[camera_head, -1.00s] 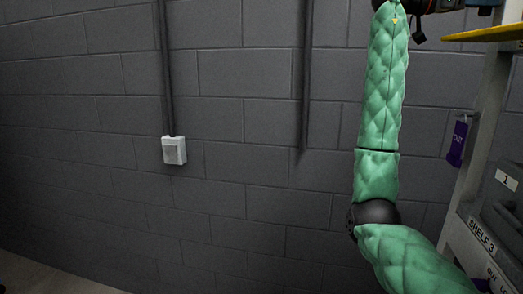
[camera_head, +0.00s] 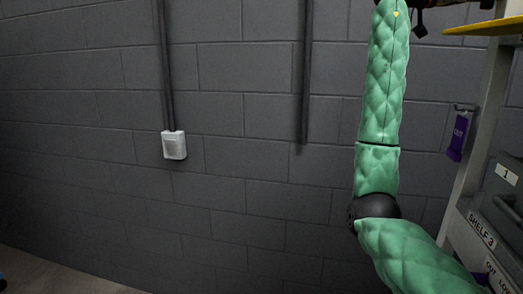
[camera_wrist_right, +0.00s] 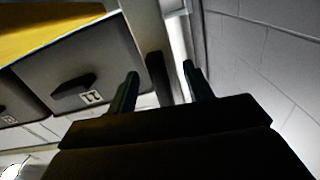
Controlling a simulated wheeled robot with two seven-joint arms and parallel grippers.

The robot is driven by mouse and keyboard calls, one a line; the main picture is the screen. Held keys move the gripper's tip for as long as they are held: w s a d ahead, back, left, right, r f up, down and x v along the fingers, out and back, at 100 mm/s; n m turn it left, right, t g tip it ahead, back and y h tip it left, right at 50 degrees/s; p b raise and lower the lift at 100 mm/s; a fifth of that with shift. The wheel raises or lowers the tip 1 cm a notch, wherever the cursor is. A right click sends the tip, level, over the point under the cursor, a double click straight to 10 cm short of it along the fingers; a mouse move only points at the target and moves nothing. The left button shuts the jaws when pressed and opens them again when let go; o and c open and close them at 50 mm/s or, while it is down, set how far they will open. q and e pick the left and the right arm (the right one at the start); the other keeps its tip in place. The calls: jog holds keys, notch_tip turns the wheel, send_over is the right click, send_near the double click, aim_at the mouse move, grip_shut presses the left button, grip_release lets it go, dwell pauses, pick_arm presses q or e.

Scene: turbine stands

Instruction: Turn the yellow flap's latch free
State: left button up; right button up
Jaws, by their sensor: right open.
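The yellow flap (camera_head: 488,28) juts in at the top right of the head view, on the shelf frame. In the right wrist view, a yellow surface (camera_wrist_right: 45,28) spans the top left, above a grey bin. My right gripper (camera_wrist_right: 160,69) is open, its two dark fingers apart. A dark upright bar (camera_wrist_right: 158,78) on the pale post shows between the fingers; I cannot tell whether it is the latch or whether the fingers touch it. In the head view, my green right arm reaches up and its gripper is mostly cut off at the top edge. My left gripper is not in view.
A grey bin (camera_head: 508,198) marked 1 sits above the SHELF 3 label (camera_head: 481,230). A block wall (camera_head: 240,110) with a white box (camera_head: 174,145) and conduits stands behind. Space left of my arm looks clear.

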jog(key=shift+a, duration=0.1)
jog(key=shift+v, duration=2.45)
